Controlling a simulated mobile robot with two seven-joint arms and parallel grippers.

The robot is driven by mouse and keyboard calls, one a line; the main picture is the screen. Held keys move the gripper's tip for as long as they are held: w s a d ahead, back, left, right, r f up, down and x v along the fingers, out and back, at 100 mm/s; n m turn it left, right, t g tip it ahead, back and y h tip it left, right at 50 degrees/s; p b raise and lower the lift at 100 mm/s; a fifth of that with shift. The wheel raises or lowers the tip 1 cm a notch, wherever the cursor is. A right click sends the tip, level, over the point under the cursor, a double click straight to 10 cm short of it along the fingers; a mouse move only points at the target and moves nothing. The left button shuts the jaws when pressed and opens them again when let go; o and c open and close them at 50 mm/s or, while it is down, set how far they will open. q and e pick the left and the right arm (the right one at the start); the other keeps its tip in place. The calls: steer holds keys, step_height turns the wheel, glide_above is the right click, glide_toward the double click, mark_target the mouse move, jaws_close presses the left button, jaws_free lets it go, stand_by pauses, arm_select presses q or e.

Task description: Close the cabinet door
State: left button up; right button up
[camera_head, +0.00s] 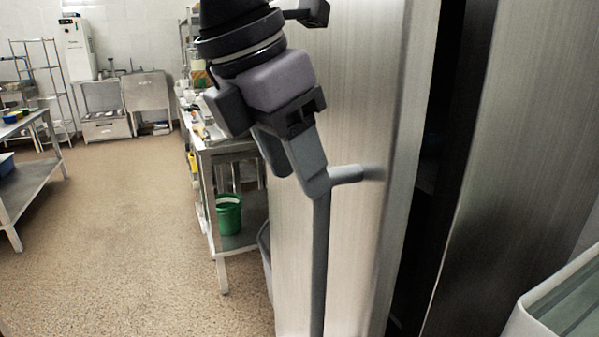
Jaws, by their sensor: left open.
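The cabinet door (360,120) is a tall brushed-metal panel in the middle of the head view. It stands ajar, with a dark gap (430,190) between its edge and the metal panel (525,150) on the right. A grey bar handle (318,265) runs down the door, and its upper bracket (352,175) joins the door face. My left gripper (295,175) is open at the top of the handle, in front of the door. Its fingers overlap the handle's upper end; I cannot tell whether they touch it. My right gripper is out of view.
A pale-rimmed container (545,318) is at the lower right corner. Behind the door to the left stands a metal table (235,147) with a green bucket (228,215) on its lower shelf. Another table (35,180) is at far left. The speckled floor (130,240) between them is clear.

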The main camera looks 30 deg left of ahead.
arm_select(q)
jaws_close()
steer(key=w+a+f+n+t+h+b, duration=0.1)
steer(key=a+f+n+h+b, duration=0.1)
steer(key=a+f+n+h, duration=0.45)
steer(key=w+a+f+n+h+b, duration=0.1)
steer(key=a+f+n+h+b, duration=0.2)
steer(key=f, duration=0.6)
steer(key=w+a+f+n+t+h+b, duration=0.1)
steer(key=w+a+f+n+h, duration=0.15)
steer(key=a+f+n, duration=0.4)
step_height(320, 180, down, 15)
steer(key=s+d+n+t+b, duration=0.1)
steer(key=s+n+t+b, duration=0.2)
steer(key=n, duration=0.6)
steer(key=s+d+f+n+t+y, duration=0.1)
steer(key=s+d+f+n+t, duration=0.25)
steer(key=f+n, duration=0.5)
steer(key=w+d+f+m+b, duration=0.1)
steer(key=w+d+b, duration=0.2)
steer(key=w+d, duration=0.7)
steer(key=shift+w+d+f, duration=0.15)
steer(key=shift+d+f, duration=0.15)
steer(key=shift+d, duration=0.05)
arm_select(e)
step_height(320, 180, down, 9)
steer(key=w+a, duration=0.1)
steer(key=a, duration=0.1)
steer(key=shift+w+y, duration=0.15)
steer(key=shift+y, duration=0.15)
